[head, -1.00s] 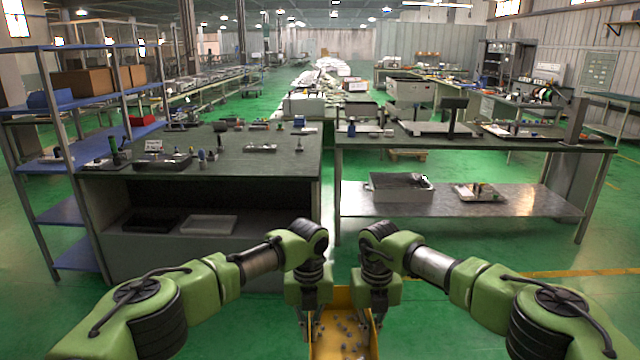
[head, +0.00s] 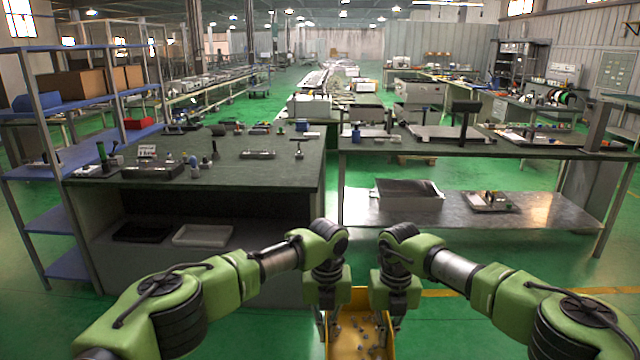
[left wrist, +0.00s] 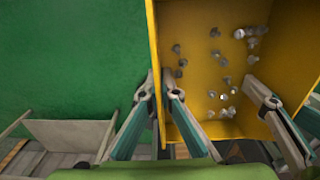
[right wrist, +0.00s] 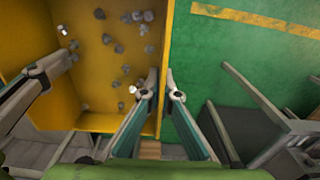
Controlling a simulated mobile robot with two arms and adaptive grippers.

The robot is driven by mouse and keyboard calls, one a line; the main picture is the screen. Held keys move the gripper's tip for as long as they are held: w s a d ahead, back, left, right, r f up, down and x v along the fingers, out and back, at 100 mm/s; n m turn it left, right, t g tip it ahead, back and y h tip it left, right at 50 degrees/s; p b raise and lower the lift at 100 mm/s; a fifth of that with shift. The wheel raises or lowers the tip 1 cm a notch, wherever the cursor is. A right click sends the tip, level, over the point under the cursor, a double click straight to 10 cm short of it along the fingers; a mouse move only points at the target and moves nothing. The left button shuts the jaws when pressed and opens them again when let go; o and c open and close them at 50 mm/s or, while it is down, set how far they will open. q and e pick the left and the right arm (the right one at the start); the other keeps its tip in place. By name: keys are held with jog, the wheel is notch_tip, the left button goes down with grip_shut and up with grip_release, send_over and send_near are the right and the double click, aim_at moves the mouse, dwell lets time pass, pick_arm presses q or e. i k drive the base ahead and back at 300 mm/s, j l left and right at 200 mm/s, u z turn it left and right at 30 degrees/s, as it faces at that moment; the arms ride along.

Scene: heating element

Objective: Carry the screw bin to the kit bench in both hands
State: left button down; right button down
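The yellow screw bin (head: 387,343) is at the bottom middle of the head view, with loose grey screws on its floor. My left gripper (left wrist: 157,84) is closed with its fingers either side of the bin's left wall (left wrist: 152,35). My right gripper (right wrist: 163,84) is closed in the same way on the bin's right wall (right wrist: 168,30). The bin hangs between both hands over the green floor. Two benches stand ahead: a dark one (head: 250,178) on the left and one with a lower shelf (head: 400,150) on the right. I cannot tell which is the kit bench.
The dark bench carries small tools and fixtures. The right bench has a metal box (head: 408,192) and a tray (head: 490,203) on its lower shelf. A blue shelf rack (head: 70,150) stands at the left. Green floor is clear between bin and benches.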

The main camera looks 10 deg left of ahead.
aim_at(269, 174)
jog(key=i+j+u, duration=0.2)
jog(key=i+u, duration=0.2)
jog(key=i, duration=0.15)
jog(key=i+u, duration=0.4)
jog(key=i, duration=0.15)
jog(key=i+u, duration=0.1)
jog(key=i, duration=0.5)
jog(key=i+l+u, duration=0.15)
jog(key=i, duration=0.5)
jog(key=i+j+z, duration=0.15)
jog(key=i+z, duration=0.15)
jog(key=i, duration=0.15)
jog(key=i+j+z, duration=0.3)
jog(key=i, duration=0.15)
jog(key=i+j+z, duration=0.25)
jog(key=i+z, duration=0.3)
jog(key=k+j, duration=0.05)
